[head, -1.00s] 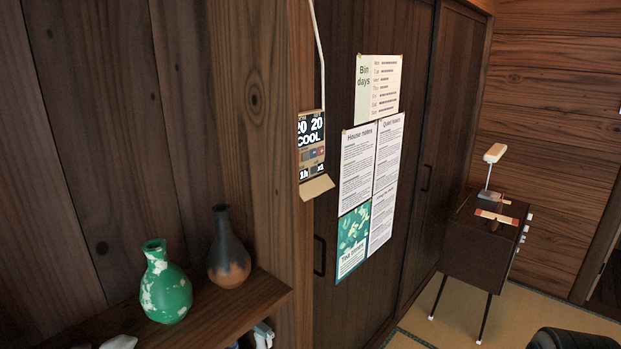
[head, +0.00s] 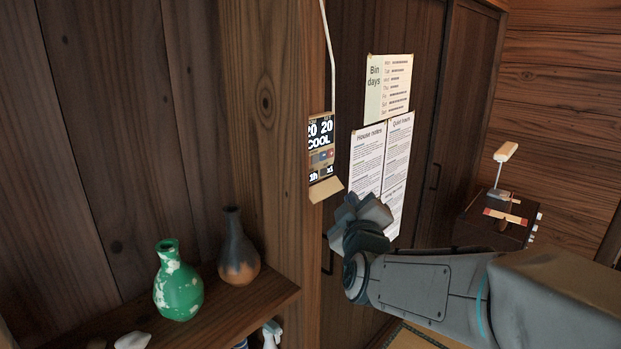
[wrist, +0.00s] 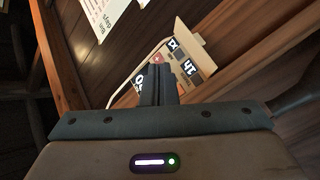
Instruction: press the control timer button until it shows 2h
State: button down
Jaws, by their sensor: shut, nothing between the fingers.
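The control (head: 321,153) is a small panel on the wooden post, with a cord above it and a flap open at its bottom. Its display reads 20, 20 and COOL, and its lower part shows 1h beside x1. In the wrist view the control (wrist: 193,68) appears tilted, with 1h at its right and the flap open. My gripper (head: 365,212) is shut and empty, in front of the notices, just right of and below the control. In the wrist view my shut fingers (wrist: 157,70) cover part of the panel; I cannot tell any contact.
A shelf (head: 215,315) at lower left holds a green vase (head: 178,285) and a dark vase (head: 237,248). Paper notices (head: 384,155) hang on the dark door behind my gripper. A small cabinet (head: 490,223) with a lamp stands at the right.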

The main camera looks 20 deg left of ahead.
jog(key=shift+a+r, duration=0.2)
jog(key=w+a+p, duration=0.1)
jog(key=a, duration=0.1)
jog(key=w+a+p, duration=0.1)
jog(key=a, duration=0.2)
jog(key=w+a+p, duration=0.1)
jog(key=a, duration=0.2)
jog(key=shift+w+a, duration=0.1)
jog(key=shift+w, duration=0.1)
dwell(2.2)
jog(key=shift+a, duration=0.2)
jog(key=shift+w, duration=0.1)
